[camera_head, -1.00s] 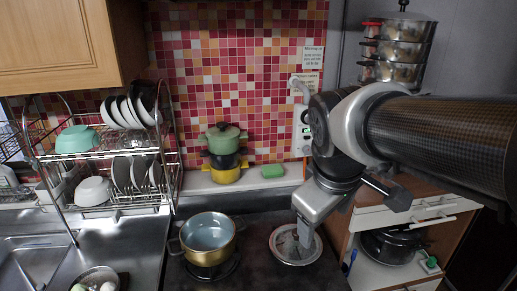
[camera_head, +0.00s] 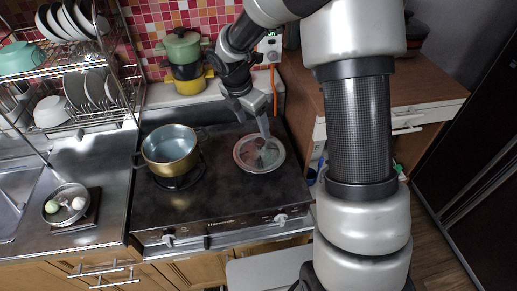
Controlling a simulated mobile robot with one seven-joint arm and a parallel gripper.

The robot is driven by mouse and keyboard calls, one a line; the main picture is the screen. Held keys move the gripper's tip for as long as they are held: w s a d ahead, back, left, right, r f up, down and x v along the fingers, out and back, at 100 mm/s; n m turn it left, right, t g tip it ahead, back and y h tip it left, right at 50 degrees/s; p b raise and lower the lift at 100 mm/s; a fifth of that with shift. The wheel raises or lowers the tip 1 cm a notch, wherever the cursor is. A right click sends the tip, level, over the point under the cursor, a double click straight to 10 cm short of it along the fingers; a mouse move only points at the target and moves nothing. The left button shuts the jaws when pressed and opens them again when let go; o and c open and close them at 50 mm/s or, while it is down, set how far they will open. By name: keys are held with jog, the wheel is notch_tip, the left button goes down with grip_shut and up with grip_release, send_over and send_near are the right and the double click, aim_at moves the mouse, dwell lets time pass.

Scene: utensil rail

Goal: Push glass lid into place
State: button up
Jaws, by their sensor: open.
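The glass lid (camera_head: 246,158) lies flat on the dark stovetop, to the right of the pot. It is round, with a light metal rim. My gripper (camera_head: 265,130) points down over the lid, with its fingers at or just above the lid's upper middle. I cannot tell whether they touch it. The gripper is open, and it hides part of the lid. A gold-coloured pot (camera_head: 183,163) with a pale blue inside stands open on the left burner.
A dish rack (camera_head: 75,110) with bowls and plates stands at the left. Stacked green, black and yellow pots (camera_head: 184,62) stand at the back wall. A pan (camera_head: 67,205) with round items sits on the left counter. The stovetop's front middle is clear.

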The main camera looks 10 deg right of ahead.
aim_at(259, 141)
jog(key=x, duration=1)
jog(key=shift+d+f, duration=0.15)
jog(key=shift+f, duration=0.15)
jog(key=shift+c, duration=0.5)
